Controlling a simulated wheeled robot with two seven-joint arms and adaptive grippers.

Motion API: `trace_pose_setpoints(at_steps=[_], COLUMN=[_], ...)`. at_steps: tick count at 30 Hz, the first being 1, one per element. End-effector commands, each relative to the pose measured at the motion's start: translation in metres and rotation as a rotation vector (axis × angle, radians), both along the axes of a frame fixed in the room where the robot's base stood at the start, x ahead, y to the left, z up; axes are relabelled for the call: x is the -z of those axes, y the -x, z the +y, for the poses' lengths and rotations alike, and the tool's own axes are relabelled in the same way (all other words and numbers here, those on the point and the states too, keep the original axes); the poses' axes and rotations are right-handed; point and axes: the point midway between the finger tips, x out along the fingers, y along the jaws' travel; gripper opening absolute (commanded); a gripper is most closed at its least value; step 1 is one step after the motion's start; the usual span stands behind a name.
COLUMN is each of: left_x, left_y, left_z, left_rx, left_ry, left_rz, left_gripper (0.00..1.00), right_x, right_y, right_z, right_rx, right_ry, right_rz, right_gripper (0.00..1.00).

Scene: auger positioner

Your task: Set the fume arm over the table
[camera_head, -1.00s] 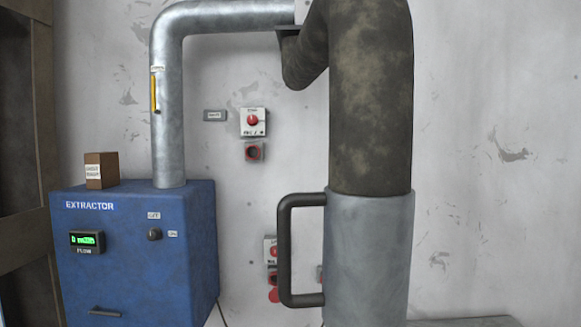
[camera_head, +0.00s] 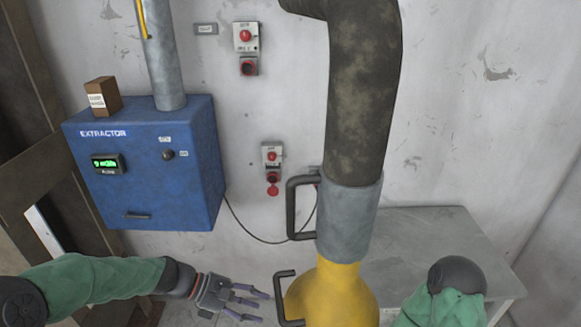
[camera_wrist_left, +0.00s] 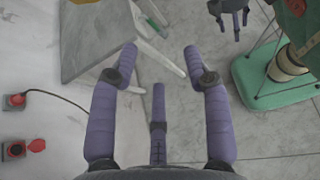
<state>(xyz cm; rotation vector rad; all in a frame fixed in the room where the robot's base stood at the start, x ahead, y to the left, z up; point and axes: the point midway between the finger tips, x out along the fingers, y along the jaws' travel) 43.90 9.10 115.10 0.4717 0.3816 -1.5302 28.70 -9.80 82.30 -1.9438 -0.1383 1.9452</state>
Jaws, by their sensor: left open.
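The fume arm (camera_head: 364,100) hangs in front of the wall as a thick dark pipe with a grey collar (camera_head: 347,222) and side handle. Below the collar is a yellow hood (camera_head: 335,295) with a dark handle (camera_head: 281,297), cut off by the bottom edge. The grey table (camera_head: 430,238) stands behind and right of the hood; a corner shows in the left wrist view (camera_wrist_left: 95,45). My left gripper (camera_head: 254,303) is open and empty, left of the hood handle and apart from it in the picture. My right gripper (camera_wrist_left: 232,20) appears small and open in the left wrist view.
A blue extractor box (camera_head: 150,170) with a small brown box (camera_head: 104,97) on top is at the left. Red-knobbed switches (camera_head: 246,36) and sockets (camera_head: 272,165) are on the wall, with a cable running from the extractor. A wooden frame stands far left.

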Motion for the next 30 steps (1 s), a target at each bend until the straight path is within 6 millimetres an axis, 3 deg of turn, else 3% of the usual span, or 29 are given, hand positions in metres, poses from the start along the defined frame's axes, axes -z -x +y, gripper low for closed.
trace_pose_setpoints(at_steps=[1, 6, 9, 13, 15, 18, 23, 30], left_x=[-0.052, -0.186, -0.254, -0.320, -0.343, -0.360, -0.365, -0.365], left_y=[-0.005, -0.005, 0.003, 0.016, 0.022, 0.028, 0.030, 0.033], left_z=[0.000, 0.002, 0.005, 0.011, 0.014, 0.016, 0.008, -0.030], left_rx=[-0.021, -0.045, -0.030, 0.002, 0.017, 0.033, 0.040, 0.044], left_ry=[0.059, 0.269, 0.374, 0.474, 0.508, 0.537, 0.546, 0.544], left_rz=[0.005, 0.043, 0.057, 0.065, 0.067, 0.071, 0.073, 0.073], left_gripper=[0.49, 0.49, 0.49, 0.49, 0.49, 0.49, 0.49, 0.49], right_x=[-0.021, -0.054, -0.070, -0.085, -0.090, -0.093, -0.093, -0.096], right_y=[0.000, 0.000, 0.000, 0.000, 0.000, 0.000, 0.000, 0.000], right_z=[0.000, 0.000, 0.000, 0.000, 0.000, 0.000, 0.000, 0.000], right_rx=[0.000, 0.000, 0.000, 0.000, 0.000, 0.000, 0.000, 0.000], right_ry=[0.000, 0.000, 0.000, 0.000, 0.000, 0.000, 0.000, 0.000], right_rz=[0.000, 0.000, 0.000, 0.000, 0.000, 0.000, 0.000, 0.000], right_gripper=[0.63, 0.63, 0.63, 0.63, 0.63, 0.63, 0.63, 0.63])
